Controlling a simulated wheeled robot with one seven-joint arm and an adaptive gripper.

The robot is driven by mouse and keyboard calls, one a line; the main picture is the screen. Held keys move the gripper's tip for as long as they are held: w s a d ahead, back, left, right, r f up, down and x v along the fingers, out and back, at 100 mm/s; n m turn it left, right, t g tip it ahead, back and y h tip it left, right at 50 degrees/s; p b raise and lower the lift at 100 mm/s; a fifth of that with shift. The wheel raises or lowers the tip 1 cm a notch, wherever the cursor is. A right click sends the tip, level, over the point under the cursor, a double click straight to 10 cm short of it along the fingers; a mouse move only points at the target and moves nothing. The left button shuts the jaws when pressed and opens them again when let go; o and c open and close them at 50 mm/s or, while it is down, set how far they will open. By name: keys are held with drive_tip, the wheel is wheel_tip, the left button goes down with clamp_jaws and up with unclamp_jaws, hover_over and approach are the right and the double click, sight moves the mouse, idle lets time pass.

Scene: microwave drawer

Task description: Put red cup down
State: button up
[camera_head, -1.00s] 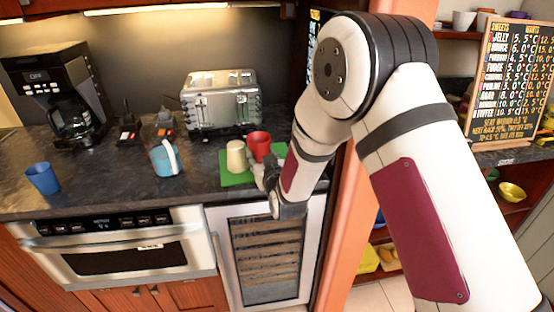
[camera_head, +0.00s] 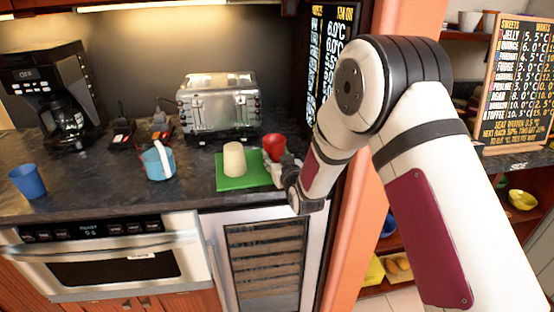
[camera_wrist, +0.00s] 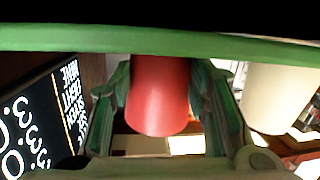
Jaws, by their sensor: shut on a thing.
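The red cup (camera_head: 274,146) is at the right edge of the green mat in the head view, and my gripper (camera_head: 280,164) is around it. In the wrist view the red cup (camera_wrist: 158,95) sits between the two fingers of my gripper (camera_wrist: 160,105), which are shut on it. Whether its base touches the mat or counter cannot be told. The green mat (camera_head: 232,179) lies on the dark counter. A cream cup (camera_head: 235,158) stands on the mat just left of the red cup; it also shows in the wrist view (camera_wrist: 268,95).
A silver toaster (camera_head: 220,105) stands behind the mat. A blue and white pitcher (camera_head: 158,160), a blue cup (camera_head: 27,181) and a coffee maker (camera_head: 58,95) are to the left. A black menu board (camera_head: 328,60) rises behind my arm. The counter (camera_head: 100,185) between blue cup and pitcher is clear.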

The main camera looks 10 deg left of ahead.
drive_tip(key=shift+f, duration=0.15)
drive_tip(key=o, duration=1.3)
drive_tip(key=shift+r, duration=0.25)
drive_tip(key=v, duration=1.2)
